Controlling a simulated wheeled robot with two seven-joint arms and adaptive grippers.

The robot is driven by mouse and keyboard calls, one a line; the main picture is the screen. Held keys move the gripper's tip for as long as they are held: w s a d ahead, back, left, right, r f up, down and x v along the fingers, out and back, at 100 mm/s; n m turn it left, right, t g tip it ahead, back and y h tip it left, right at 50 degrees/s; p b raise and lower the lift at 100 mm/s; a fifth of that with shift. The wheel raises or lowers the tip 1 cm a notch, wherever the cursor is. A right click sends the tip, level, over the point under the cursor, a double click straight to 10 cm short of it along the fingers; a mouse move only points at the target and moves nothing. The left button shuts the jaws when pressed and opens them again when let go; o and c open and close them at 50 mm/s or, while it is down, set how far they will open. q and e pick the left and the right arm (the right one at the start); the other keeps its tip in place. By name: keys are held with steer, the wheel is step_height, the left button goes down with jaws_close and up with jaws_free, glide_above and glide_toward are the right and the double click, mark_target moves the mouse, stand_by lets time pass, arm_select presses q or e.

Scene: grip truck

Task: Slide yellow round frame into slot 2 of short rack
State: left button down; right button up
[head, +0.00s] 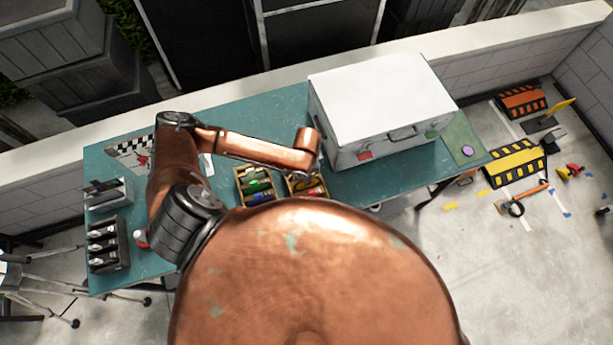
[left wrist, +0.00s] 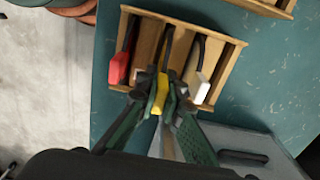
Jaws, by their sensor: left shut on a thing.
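The yellow-handled frame (left wrist: 161,95) shows in the left wrist view between the fingertips of my left gripper (left wrist: 158,92), which is shut on it. Its dark part reaches up into the middle compartment of a small wooden rack (left wrist: 232,62). I cannot tell how deep it sits. In the head view the rack (head: 290,191) is partly hidden by my arm and body. My right gripper is not in view.
A second wooden rack (head: 243,190) with green and other pieces stands close by on the teal table (head: 225,117). A large white case (head: 380,95) stands to the right. A dark rack (head: 108,248) and a grey holder (head: 107,194) are at the left end.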

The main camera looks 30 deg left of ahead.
mark_target(307, 189)
arm_select(q)
steer(key=shift+f+b, duration=0.65)
steer(key=shift+f, duration=1.1)
steer(key=c, duration=2)
jaws_free()
step_height(307, 189, up, 12)
steer(key=shift+r, duration=0.1)
